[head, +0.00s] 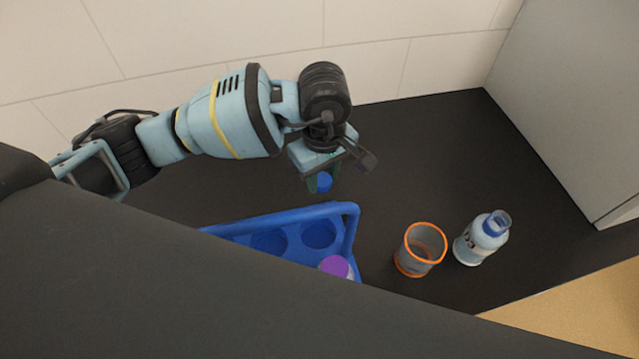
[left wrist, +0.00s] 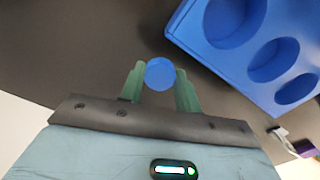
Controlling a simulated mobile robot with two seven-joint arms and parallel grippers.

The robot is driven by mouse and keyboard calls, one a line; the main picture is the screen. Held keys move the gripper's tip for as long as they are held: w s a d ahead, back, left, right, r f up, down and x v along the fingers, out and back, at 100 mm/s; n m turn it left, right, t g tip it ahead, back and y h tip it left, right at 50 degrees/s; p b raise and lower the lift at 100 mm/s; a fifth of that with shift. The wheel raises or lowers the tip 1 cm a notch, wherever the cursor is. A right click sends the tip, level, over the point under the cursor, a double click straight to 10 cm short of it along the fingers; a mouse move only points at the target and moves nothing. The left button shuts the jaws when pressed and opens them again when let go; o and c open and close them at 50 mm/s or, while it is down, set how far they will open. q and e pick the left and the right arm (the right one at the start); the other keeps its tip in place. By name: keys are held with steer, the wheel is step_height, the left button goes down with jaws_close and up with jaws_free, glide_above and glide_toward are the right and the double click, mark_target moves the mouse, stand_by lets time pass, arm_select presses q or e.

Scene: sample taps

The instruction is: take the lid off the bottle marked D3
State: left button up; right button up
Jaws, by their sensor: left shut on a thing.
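My left gripper (head: 322,180) is shut on a small round blue lid (head: 324,182), held above the dark worktop behind the blue carrier. In the left wrist view the lid (left wrist: 160,73) sits between the two green fingers (left wrist: 160,88), with no bottle showing under it. A pale bottle (head: 475,243) stands upright on the worktop at the right, well apart from the gripper. It has a blue band at its neck and a clear top that looks uncapped. Its label shows dark marks too small to read. My right gripper is not in view.
A blue carrier (head: 346,236) with round holes and a handle stands at centre; a purple-capped bottle (head: 335,266) sits at its near end. A clear, orange-rimmed cup (head: 421,248) stands between carrier and pale bottle. A grey cabinet wall (head: 580,110) bounds the right. The back worktop is clear.

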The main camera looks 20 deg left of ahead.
mark_target(323, 180)
arm_select(q)
steer(key=shift+f, duration=2.1)
steer(key=shift+f, duration=0.15)
steer(key=o, duration=1.1)
steer(key=shift+c, duration=0.2)
step_height(323, 180, up, 12)
steer(key=shift+r, duration=0.2)
steer(key=shift+d, duration=0.1)
